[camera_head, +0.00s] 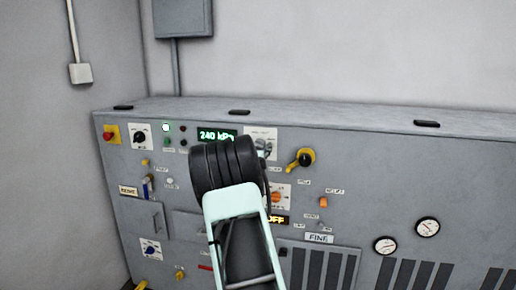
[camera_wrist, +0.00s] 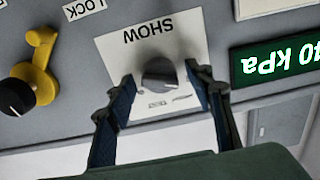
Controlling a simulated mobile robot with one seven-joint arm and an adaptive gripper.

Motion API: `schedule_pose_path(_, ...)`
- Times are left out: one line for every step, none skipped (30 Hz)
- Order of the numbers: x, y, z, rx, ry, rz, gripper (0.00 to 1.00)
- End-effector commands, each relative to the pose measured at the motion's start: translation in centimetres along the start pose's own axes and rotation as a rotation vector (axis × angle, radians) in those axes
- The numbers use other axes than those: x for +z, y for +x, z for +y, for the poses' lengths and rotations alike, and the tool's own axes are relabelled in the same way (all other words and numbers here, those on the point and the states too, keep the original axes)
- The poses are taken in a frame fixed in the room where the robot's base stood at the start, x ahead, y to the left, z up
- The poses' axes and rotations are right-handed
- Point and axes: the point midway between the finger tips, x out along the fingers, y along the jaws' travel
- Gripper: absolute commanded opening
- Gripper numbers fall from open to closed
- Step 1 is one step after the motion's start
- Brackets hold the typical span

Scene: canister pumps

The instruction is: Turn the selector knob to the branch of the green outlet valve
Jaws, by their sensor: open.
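A grey round knob (camera_wrist: 159,72) sits on a white plate (camera_wrist: 118,50) marked SHOW, which appears upside down in the wrist view. My gripper (camera_wrist: 161,79) is open, with one blue-and-dark finger on each side of this knob. I cannot tell whether the fingers touch it. In the head view the white plate (camera_head: 262,132) shows just right of the green display, with my wrist covering part of the area below. I see no green outlet valve in either view. Whether the SHOW knob is the selector is not clear.
A green display (camera_head: 216,135) reads 240 kPa. An orange knob (camera_head: 277,197), a black knob (camera_head: 139,136), a blue knob (camera_head: 150,249) and two gauges (camera_head: 427,227) are on the same grey panel.

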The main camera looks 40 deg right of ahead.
Motion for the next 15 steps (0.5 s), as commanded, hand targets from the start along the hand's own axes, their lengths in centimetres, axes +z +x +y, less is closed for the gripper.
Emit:
schedule_pose_path(0.0, -0.01, 0.01, 0.0, 0.0, 0.0, 0.48)
schedule_pose_path(0.0, -0.01, 0.01, 0.0, 0.0, 0.0, 0.48)
schedule_pose_path(0.0, -0.01, 0.01, 0.0, 0.0, 0.0, 0.47)
schedule_pose_path(0.0, -0.01, 0.01, 0.0, 0.0, 0.0, 0.43)
schedule_pose_path(0.0, -0.02, 0.01, 0.0, 0.0, 0.0, 0.4)
schedule_pose_path(-0.01, -0.02, 0.01, 0.0, 0.0, 0.0, 0.36)
schedule_pose_path(-0.01, -0.02, 0.01, 0.0, 0.0, 0.0, 0.33)
schedule_pose_path(-0.01, -0.02, 0.01, 0.0, 0.0, 0.0, 0.29)
schedule_pose_path(-0.01, -0.03, 0.01, 0.0, 0.0, 0.0, 0.25)
schedule_pose_path(-0.02, -0.02, 0.01, 0.0, 0.0, 0.0, 0.21)
schedule_pose_path(-0.02, -0.03, 0.01, 0.0, 0.0, 0.0, 0.18)
schedule_pose_path(-0.02, -0.03, 0.01, 0.0, 0.0, 0.0, 0.14)
schedule_pose_path(-0.02, -0.03, 0.01, 0.0, 0.0, 0.0, 0.1)
schedule_pose_path(-0.02, -0.03, 0.01, 0.0, 0.0, 0.0, 0.07)
schedule_pose_path(-0.02, -0.03, 0.01, 0.0, 0.0, 0.0, 0.07)
